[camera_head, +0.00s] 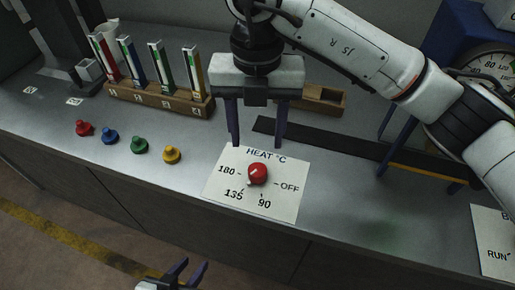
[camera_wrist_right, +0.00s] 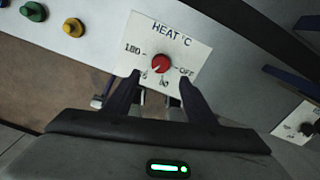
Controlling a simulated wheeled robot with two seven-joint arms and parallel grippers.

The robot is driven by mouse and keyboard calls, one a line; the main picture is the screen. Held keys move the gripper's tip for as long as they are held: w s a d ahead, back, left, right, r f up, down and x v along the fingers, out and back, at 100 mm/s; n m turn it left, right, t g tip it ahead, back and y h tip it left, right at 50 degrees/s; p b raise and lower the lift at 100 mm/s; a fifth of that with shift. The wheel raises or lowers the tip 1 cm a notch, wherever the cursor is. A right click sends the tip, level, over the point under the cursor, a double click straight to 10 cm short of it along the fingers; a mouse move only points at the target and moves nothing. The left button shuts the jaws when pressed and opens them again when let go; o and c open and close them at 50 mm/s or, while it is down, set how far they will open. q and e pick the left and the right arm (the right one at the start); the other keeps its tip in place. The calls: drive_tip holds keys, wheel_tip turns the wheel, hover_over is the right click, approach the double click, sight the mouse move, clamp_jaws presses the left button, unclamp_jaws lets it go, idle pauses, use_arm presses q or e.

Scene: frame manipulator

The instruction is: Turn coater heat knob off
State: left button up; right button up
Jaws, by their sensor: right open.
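The red heat knob (camera_head: 258,173) sits on a white dial card (camera_head: 218,193) marked HEAT °C, with 180, 135, 90 and OFF around it. A pale line crosses the knob slantwise, with a pale tip at its lower left, toward 135; its exact setting is hard to tell. My right gripper (camera_head: 256,142) is open and empty, above and just behind the knob, its fingers pointing down. In the right wrist view the knob (camera_wrist_right: 161,64) shows just beyond the gap between the fingertips (camera_wrist_right: 160,82). My left gripper (camera_head: 186,273) is open and empty, low at the bottom edge.
Small red, blue, green and yellow knobs (camera_head: 139,145) line the counter's front left. A wooden rack (camera_head: 160,99) with several coloured gauges stands behind them. A dark strip (camera_head: 335,145) and blue-framed equipment (camera_head: 457,35) lie to the right. A RUN card (camera_head: 494,250) is at far right.

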sight(258, 169)
wheel_tip(258, 169, down, 10)
drive_tip(key=shift+s+p, duration=0.1)
drive_tip(key=shift+p, duration=0.5)
drive_tip(key=c, duration=1)
